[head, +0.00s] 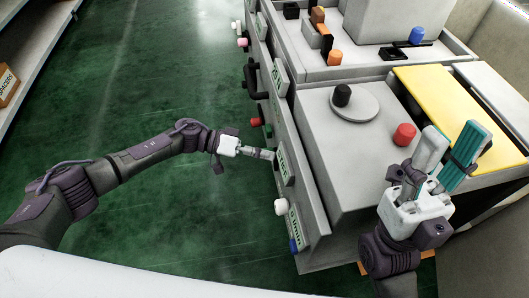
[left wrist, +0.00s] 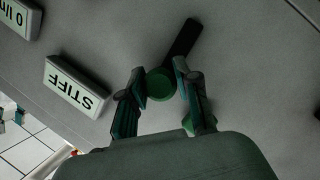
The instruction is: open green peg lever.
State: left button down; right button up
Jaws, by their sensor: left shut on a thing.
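The green peg lever shows in the left wrist view as a round green peg (left wrist: 160,84) with a black bar (left wrist: 184,39) slanting up and right from it, on a grey panel (left wrist: 235,60). A STIFF label (left wrist: 76,87) sits to its left. My left gripper (left wrist: 165,90) has its fingers closed around the green peg. In the head view my left gripper (head: 270,154) reaches the machine's side panel, beside a label, and the peg cannot be made out clearly there. My right gripper (head: 451,140) is open and empty, raised over the machine's right side.
Along the same side panel are a red knob (head: 256,122), a black handle (head: 252,80), a white knob (head: 281,206) and a blue knob (head: 293,245). A black knob (head: 342,95) and a red knob (head: 404,134) stand on top. The green floor (head: 150,90) at left is clear.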

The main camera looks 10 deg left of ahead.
pick_arm(q)
jog(key=n, duration=0.1)
jog(key=w+f+n+h, duration=0.1)
jog(key=shift+w+n+g+b, duration=0.3)
jog(key=shift+n+g, duration=0.1)
jog(key=shift+w+a+r+n+h, duration=0.1)
jog(key=shift+w+n+h, duration=0.05)
jog(key=shift+n+h, duration=0.2)
jog(key=c, duration=0.8)
grip_release()
jog(key=a, duration=0.4)
jog(key=a+r, duration=0.1)
jog(key=a, duration=0.3)
jog(key=w+a, duration=0.1)
jog(key=a, duration=0.2)
jog(key=shift+a+r, duration=0.15)
jog(key=shift+a, duration=0.25)
